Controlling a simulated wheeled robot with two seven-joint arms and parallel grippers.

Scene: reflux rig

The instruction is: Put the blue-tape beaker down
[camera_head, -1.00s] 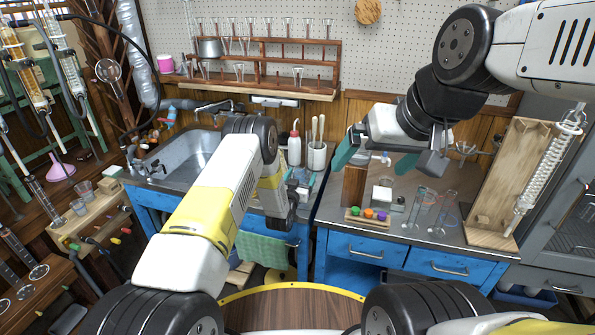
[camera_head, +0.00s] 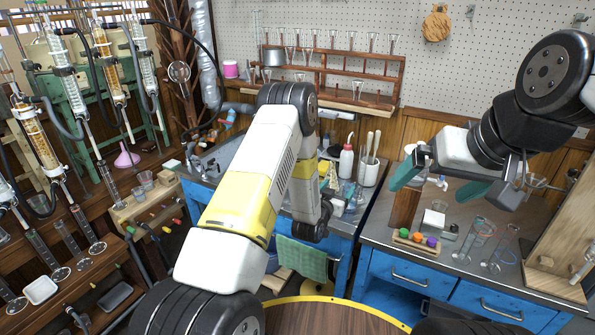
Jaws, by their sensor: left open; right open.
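I cannot single out a beaker with blue tape; the tape is too small to make out. Several small clear beakers (camera_head: 146,180) stand on the wooden ledge at left. My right gripper (camera_head: 440,181) is open above the right bench, its teal fingers apart with nothing held between them. Below it are a wooden block (camera_head: 404,208) and a small white-topped item (camera_head: 433,220). My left arm bends down in the middle, and its gripper end (camera_head: 314,228) hangs before the sink bench. Its fingers are largely hidden by the arm, and no held object shows.
Tall glass cylinders (camera_head: 501,246) and a rack with coloured caps (camera_head: 416,238) stand on the right bench. A white wash bottle (camera_head: 345,161) stands behind my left arm. A glassware shelf (camera_head: 340,85) is on the back wall. Condensers (camera_head: 108,62) crowd the left.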

